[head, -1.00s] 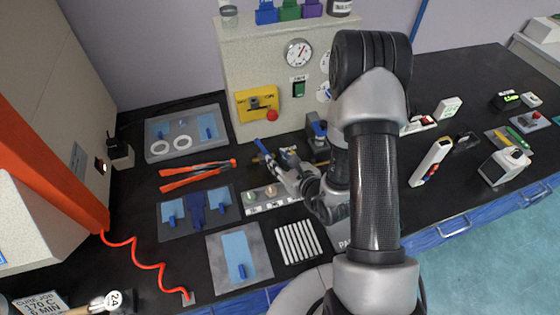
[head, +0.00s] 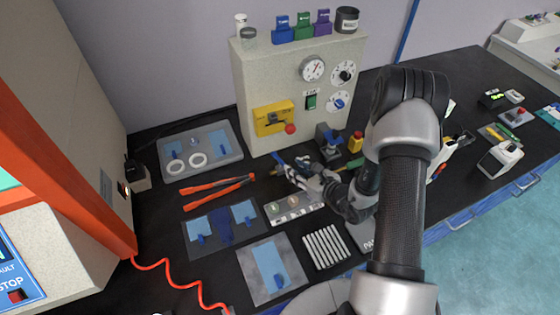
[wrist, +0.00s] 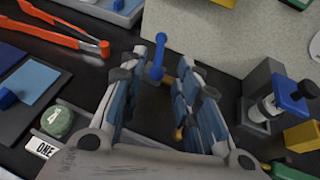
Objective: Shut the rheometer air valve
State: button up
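The air valve's blue lever (head: 279,162) stands just in front of the pale rheometer cabinet (head: 250,80). In the wrist view the lever (wrist: 158,57) is a blue bar with rounded ends, between the far ends of my fingers. A brass-coloured part shows low between the fingers; the valve body is mostly hidden by my gripper. My gripper (wrist: 166,75) is open, with a wide gap and one finger on each side of the lever. I cannot tell whether either finger touches it. In the head view my gripper (head: 300,170) reaches in from the right, low over the bench.
Orange-handled tongs (head: 218,185) lie to the left. A sample strip (head: 293,207) lies just in front of my gripper. A blue-handled clamp-like device (head: 328,141) and a yellow block (head: 356,141) stand close on the right. The cabinet's yellow panel (head: 272,117) is behind.

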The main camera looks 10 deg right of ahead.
aim_at(281, 161)
jog(key=b+x, duration=0.1)
jog(key=x, duration=0.9)
jog(key=shift+f+b, duration=0.1)
jog(key=shift+b, duration=0.3)
grip_shut()
